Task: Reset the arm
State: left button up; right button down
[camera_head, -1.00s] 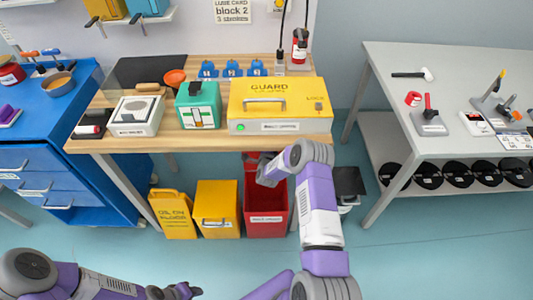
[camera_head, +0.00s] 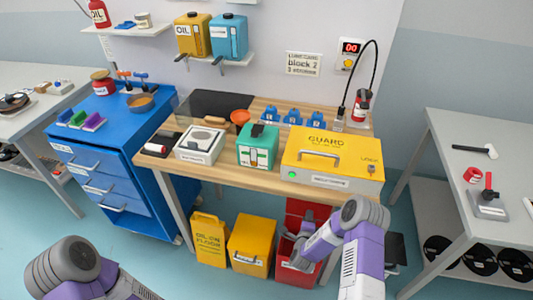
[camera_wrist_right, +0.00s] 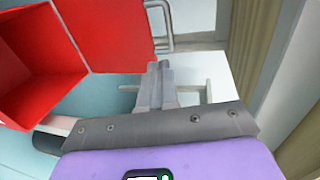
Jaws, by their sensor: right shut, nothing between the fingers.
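My right gripper (camera_head: 294,244) is shut and empty. In the head view it shows in front of the red bin (camera_head: 296,277), low by the table's front edge. In the right wrist view its fingertips (camera_wrist_right: 160,68) are together with nothing between them, and the red bin (camera_wrist_right: 38,60) is at the upper left, apart from the fingers. My right arm bends at a grey elbow at the lower right of the head view. My left arm comes in at the lower left. Its gripper is outside the frame.
The wooden workbench (camera_head: 240,178) holds a yellow GUARD box (camera_head: 330,165), a green box (camera_head: 258,147) and a white device (camera_head: 200,145). A blue cabinet (camera_head: 110,180) is left, a grey table (camera_head: 455,140) right. Open floor lies in front.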

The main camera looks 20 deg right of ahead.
jog(key=s+a+f+n+g+y, duration=0.25)
jog(key=a+n+y, duration=0.25)
jog(key=a+n, duration=0.3)
jog(key=s+a+n+g+y, duration=0.3)
jog(key=s+a+n+g, duration=0.2)
jog(key=s+a, duration=0.3)
jog(key=s+a+f+n+g+y+p, duration=0.1)
jog(key=s+a+n+g+y, duration=0.2)
jog(key=s, duration=1.2)
jog(key=a+n+g, duration=0.2)
jog(key=a+n, duration=0.3)
jog(key=shift+s+y, duration=0.4)
jog(key=shift+d, duration=0.1)
